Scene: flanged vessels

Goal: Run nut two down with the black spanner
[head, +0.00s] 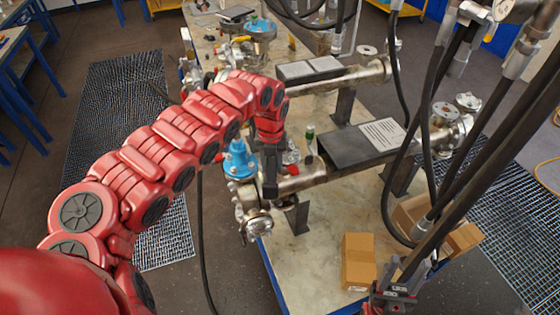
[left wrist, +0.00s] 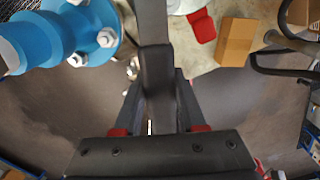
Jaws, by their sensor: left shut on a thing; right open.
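My left gripper (head: 269,188) points down over the near pipe, just right of the blue flanged fitting (head: 238,160). In the left wrist view, my left gripper (left wrist: 158,122) is shut on the black spanner (left wrist: 157,72). The spanner's shaft runs up past the top edge of that view, so its head is out of sight. The blue flange (left wrist: 92,28) lies left of the spanner, with several pale hex nuts around it. I cannot tell which is nut two. My right gripper (head: 393,293) is low at the bottom right, open and away from the pipework.
Cardboard boxes (head: 358,262) stand on the bench's near right part. A dark plate with a white label (head: 382,134) and a small green-topped bottle (head: 310,140) are right of my left gripper. Black hoses (head: 400,150) hang on the right. A pipe end flange (head: 258,224) juts out near the bench edge.

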